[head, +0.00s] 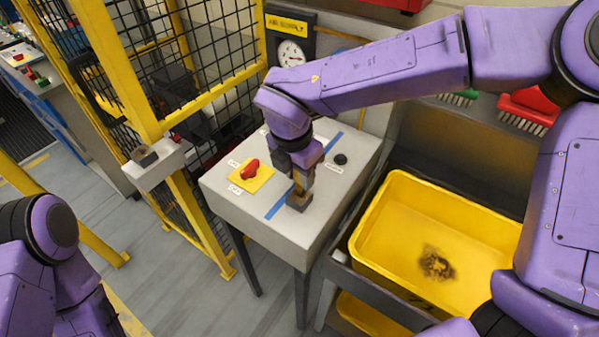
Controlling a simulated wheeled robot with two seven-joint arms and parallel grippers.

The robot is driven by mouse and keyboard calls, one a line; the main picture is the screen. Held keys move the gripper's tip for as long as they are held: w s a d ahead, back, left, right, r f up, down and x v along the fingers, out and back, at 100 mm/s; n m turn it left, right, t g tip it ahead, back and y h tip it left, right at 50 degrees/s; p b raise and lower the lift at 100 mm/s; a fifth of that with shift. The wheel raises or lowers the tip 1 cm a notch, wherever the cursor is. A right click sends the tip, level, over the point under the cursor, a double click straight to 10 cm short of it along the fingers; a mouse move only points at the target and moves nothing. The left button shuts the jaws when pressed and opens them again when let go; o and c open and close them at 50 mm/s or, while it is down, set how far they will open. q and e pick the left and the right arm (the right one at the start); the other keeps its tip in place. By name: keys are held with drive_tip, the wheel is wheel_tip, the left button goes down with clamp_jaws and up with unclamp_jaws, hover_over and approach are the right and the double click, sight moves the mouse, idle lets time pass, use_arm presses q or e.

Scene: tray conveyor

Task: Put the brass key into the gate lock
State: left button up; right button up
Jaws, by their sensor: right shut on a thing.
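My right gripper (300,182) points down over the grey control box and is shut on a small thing. A tan, brassy part shows at its fingers, which looks like the brass key (304,178), though its shape is mostly hidden. A dark grey block (298,199) sits right under the fingertips on the box top. The gate lock looks to be the pale housing (160,169) on the yellow gate post, with a small dark block on top. It stands left of my right gripper, clearly apart. My left arm shows at lower left; its gripper is out of view.
The grey control box (225,200) carries a red knob (250,168) on a yellow plate, a blue stripe and a black button (340,159). The yellow mesh gate (140,75) stands behind left. A yellow crate (385,240) is at right. A gauge (291,53) hangs behind.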

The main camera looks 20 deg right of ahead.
drive_tip(key=shift+r+p, duration=1.4)
drive_tip(key=shift+r, duration=0.7)
drive_tip(key=shift+f, duration=0.1)
